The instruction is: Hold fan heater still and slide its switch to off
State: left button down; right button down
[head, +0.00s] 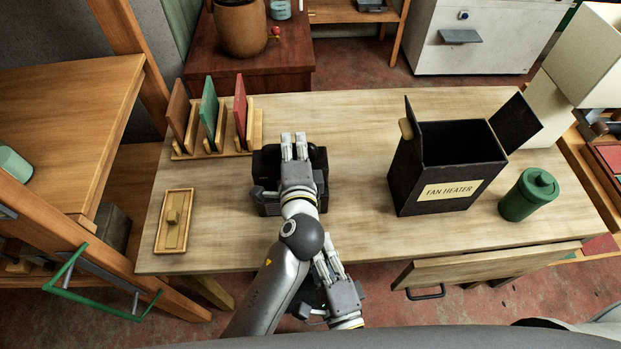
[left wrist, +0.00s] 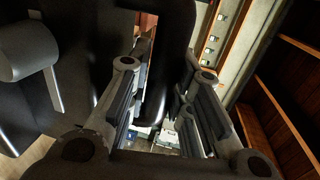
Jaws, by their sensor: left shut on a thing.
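The fan heater (head: 268,165) is a dark boxy thing on the table, left of centre in the head view. My left gripper (head: 293,147) reaches over it and is shut on it. In the left wrist view a black bar of the fan heater (left wrist: 172,50) runs between the fingers of my left gripper (left wrist: 160,112). A dark rounded part sticks out at the heater's left side. I cannot make out the switch; the arm covers much of the heater. My right gripper (head: 328,263) is low, near the table's front edge, apart from the heater; its finger gap is unclear.
A black open box (head: 405,185) labelled "FAN HEATER" stands right of centre, beside a green canister (head: 528,195). A rack (head: 250,145) with upright boards and a small wooden tray (head: 160,240) are at the left. A drawer (head: 490,268) juts out front right. Table between heater and box is clear.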

pick_arm(q)
jog(key=c, duration=1.2)
grip_release()
jog(key=shift+d+f, duration=0.1)
jog(key=shift+f, duration=0.05)
jog(key=shift+c, duration=0.2)
jog(key=shift+s+f, duration=0.1)
jog(key=shift+s, duration=0.05)
